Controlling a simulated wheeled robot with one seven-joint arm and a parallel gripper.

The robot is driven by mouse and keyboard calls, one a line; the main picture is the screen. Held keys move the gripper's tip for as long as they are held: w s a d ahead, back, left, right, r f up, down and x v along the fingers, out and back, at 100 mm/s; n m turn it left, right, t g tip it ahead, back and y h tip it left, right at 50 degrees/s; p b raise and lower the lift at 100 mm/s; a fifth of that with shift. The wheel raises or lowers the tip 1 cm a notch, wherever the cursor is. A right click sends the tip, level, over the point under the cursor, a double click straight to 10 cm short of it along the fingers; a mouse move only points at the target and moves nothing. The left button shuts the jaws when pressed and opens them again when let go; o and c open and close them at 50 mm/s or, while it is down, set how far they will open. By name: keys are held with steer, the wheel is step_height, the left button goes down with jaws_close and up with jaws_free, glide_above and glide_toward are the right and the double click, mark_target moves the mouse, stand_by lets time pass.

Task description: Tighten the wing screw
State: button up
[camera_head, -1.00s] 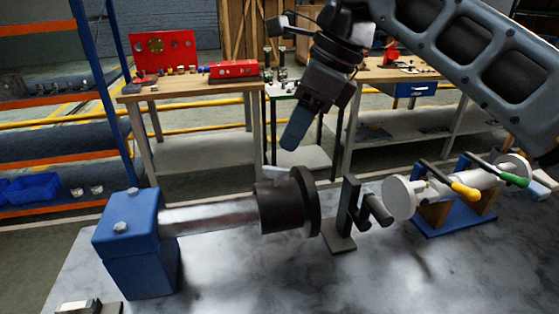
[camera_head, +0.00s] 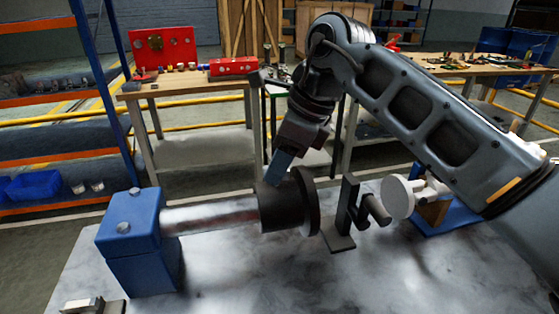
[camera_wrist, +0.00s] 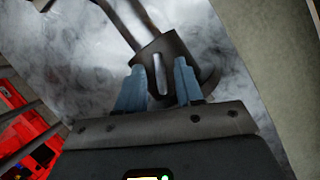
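The wing screw (camera_wrist: 160,74) shows in the wrist view as a thin, pale upright piece on the black cylindrical coupling (camera_wrist: 172,50). In the head view the coupling (camera_head: 283,207) sits on the metal shaft, and the wing screw is hidden by my finger. My gripper (camera_wrist: 159,86) is open, pointing down, with one blue finger on each side of the wing screw. Gaps show between the screw and both fingers. In the head view my gripper (camera_head: 276,174) is at the top of the coupling; whether it touches is unclear.
A blue block (camera_head: 130,235) carries the shaft (camera_head: 210,216) on the left. A black bracket (camera_head: 345,215) and a white disc (camera_head: 397,197) stand to the right on the marbled table (camera_head: 300,280). Workbenches with red boxes (camera_head: 234,67) are behind.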

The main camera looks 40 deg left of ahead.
jaws_close()
